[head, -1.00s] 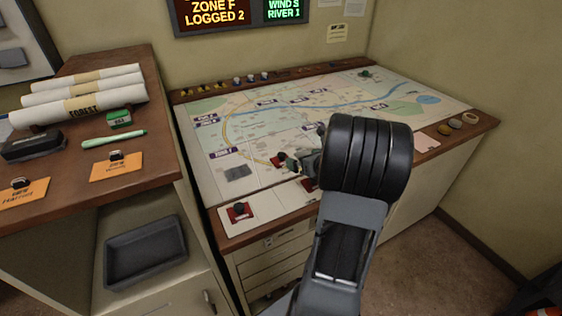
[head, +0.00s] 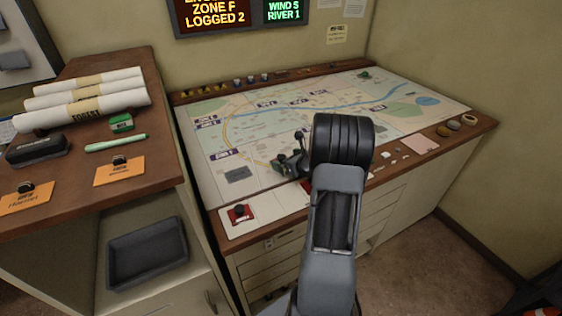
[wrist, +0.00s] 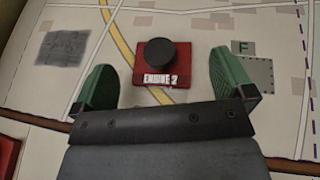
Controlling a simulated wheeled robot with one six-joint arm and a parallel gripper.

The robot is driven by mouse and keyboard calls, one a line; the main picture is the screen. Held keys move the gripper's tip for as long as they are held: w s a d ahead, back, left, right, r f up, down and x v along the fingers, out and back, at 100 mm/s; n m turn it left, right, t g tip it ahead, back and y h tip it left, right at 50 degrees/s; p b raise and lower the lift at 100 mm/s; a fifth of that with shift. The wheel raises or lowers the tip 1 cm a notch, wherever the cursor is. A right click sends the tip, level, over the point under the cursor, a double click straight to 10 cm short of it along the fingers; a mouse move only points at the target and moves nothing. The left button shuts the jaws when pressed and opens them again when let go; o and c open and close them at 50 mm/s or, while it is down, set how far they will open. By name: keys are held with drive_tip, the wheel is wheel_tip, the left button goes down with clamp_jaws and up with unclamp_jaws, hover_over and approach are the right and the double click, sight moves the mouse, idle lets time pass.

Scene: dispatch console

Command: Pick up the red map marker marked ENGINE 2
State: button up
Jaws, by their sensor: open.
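The red map marker marked ENGINE 2 (wrist: 148,73) sits on the map in the wrist view, a red block with a round black knob on top. My gripper (wrist: 166,82) is open and empty. Its green fingers stand wide to the left and right of the marker, both apart from it in the picture. In the head view my gripper (head: 286,164) is low over the front left part of the map, and I cannot make out the ENGINE 2 marker there behind it.
Another red marker (head: 240,214) with a black knob lies on the pale front strip of the console. A red piece (wrist: 8,157) shows at the wrist view's left edge. The map (head: 215,170) around the marker is flat. A wooden counter (head: 160,150) with rolled maps stands to the left.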

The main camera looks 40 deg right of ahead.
sight(282, 156)
drive_tip(key=shift+x, duration=1.8)
drive_tip(key=shift+c, duration=0.2)
drive_tip(key=c, duration=0.8)
drive_tip(key=shift+r, duration=0.1)
drive_tip(key=shift+c, duration=0.2)
